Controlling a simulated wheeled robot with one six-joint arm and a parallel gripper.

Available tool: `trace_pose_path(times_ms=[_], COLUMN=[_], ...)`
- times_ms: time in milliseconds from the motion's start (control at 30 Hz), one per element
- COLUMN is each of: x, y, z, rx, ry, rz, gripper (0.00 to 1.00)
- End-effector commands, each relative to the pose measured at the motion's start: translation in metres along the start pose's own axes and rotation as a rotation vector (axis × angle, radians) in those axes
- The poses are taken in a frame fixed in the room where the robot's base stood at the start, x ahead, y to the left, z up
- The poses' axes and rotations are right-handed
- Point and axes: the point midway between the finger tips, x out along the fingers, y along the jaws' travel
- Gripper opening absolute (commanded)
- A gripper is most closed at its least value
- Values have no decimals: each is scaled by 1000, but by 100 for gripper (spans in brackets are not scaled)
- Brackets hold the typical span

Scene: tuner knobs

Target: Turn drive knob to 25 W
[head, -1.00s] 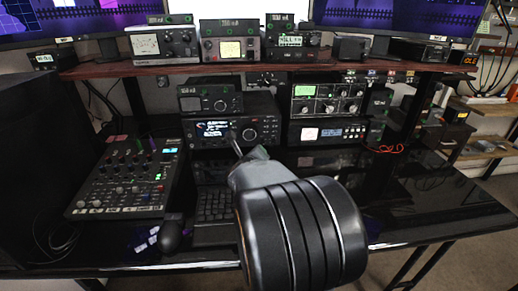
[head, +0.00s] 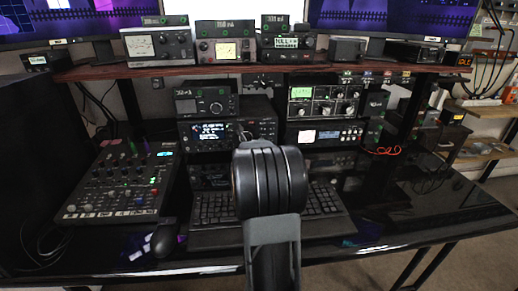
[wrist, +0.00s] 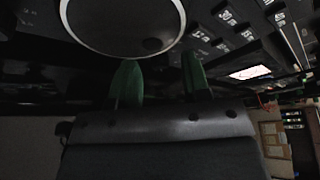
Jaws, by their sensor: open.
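In the wrist view, my gripper (wrist: 160,66) is open, with two green fingers apart and nothing visible between them. The fingertips are just below a large round dial (wrist: 122,22) with a pale rim and a finger dimple; I cannot tell whether they touch it. In the head view, the main radio (head: 213,133) with a lit display stands at the middle of the desk. My arm covers part of its right side and most of my gripper. I cannot tell which knob is the drive knob, and the power reading is too small to read.
Dark labelled buttons (wrist: 235,38) lie right of the dial in the wrist view. A smaller radio (head: 205,100) sits on top of the main radio. A keyboard (head: 215,207) lies in front, a mixer (head: 120,185) at left.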

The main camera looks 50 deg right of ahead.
Motion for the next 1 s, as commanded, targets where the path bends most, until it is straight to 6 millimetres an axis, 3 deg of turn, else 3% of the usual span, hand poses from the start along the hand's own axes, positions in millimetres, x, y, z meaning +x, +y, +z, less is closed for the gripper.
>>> trace_pose_path(times_ms=[267, 700, 1000], x=[1, 1, 1], y=[0, 0, 0], z=[0, 0, 0], rx=[0, 0, -26], ry=[0, 0, 0], rz=[-1, -1, -12], gripper=[43, 1, 0])
